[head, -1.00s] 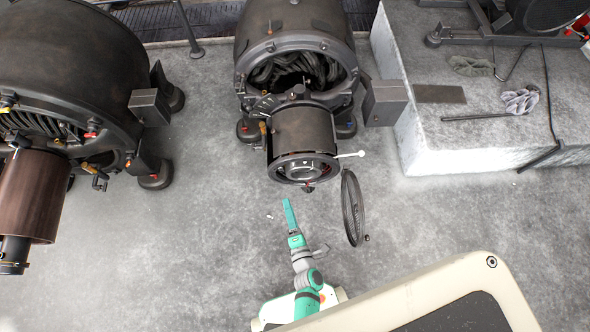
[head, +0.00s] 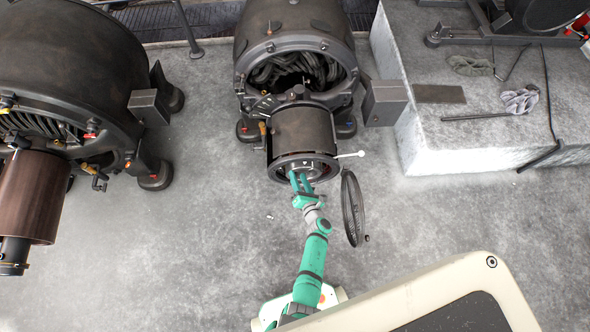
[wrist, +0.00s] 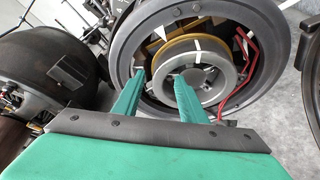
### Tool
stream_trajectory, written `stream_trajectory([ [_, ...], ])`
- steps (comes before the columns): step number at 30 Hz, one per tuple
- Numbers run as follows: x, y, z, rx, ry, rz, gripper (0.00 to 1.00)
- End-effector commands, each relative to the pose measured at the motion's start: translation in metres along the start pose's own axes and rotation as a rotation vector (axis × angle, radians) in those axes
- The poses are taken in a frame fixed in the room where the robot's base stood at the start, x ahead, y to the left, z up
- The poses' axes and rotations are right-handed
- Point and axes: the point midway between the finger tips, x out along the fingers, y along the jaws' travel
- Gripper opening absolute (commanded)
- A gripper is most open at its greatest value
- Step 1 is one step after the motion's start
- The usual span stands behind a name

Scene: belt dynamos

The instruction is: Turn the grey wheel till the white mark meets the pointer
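The grey wheel (wrist: 228,79) sits inside the round dark housing of the middle dynamo (head: 303,130). In the wrist view a white mark (wrist: 197,57) shows at the top of the wheel. A white triangle (wrist: 160,33), which looks like the pointer, lies up and left of the mark, apart from it. My gripper (head: 298,176) is at the dynamo's front opening. In the wrist view my gripper (wrist: 160,78) is open, one finger left of the wheel and the other in front of its hub. The wheel's left rim shows between the fingers; contact cannot be told.
A brass ring (wrist: 180,47) surrounds the wheel, with red wires (wrist: 245,65) to its right. A white-tipped lever (head: 350,155) sticks out of the housing's right side. Another dynamo (head: 70,75) is at left.

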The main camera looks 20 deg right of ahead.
Motion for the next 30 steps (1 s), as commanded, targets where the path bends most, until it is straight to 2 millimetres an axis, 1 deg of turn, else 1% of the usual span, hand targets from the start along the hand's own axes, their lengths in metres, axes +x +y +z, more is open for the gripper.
stream_trajectory([
  [1, 0.009, 0.0, 0.001, 0.001, 0.0, 0.001, 0.38],
  [3, 0.02, 0.0, 0.001, 0.001, 0.0, 0.002, 0.38],
  [9, 0.041, 0.001, 0.0, 0.002, 0.001, 0.002, 0.38],
  [15, 0.05, 0.001, 0.0, 0.002, 0.0, 0.001, 0.38],
  [24, 0.051, 0.0, 0.0, 0.002, 0.0, 0.0, 0.38],
  [26, 0.051, 0.0, 0.0, 0.002, 0.0, 0.0, 0.24],
  [27, 0.051, 0.0, 0.0, 0.002, 0.0, 0.001, 0.14],
  [29, 0.051, 0.001, 0.0, 0.002, -0.001, 0.001, 0.0],
  [30, 0.051, 0.001, 0.0, 0.001, -0.001, 0.002, 0.0],
])
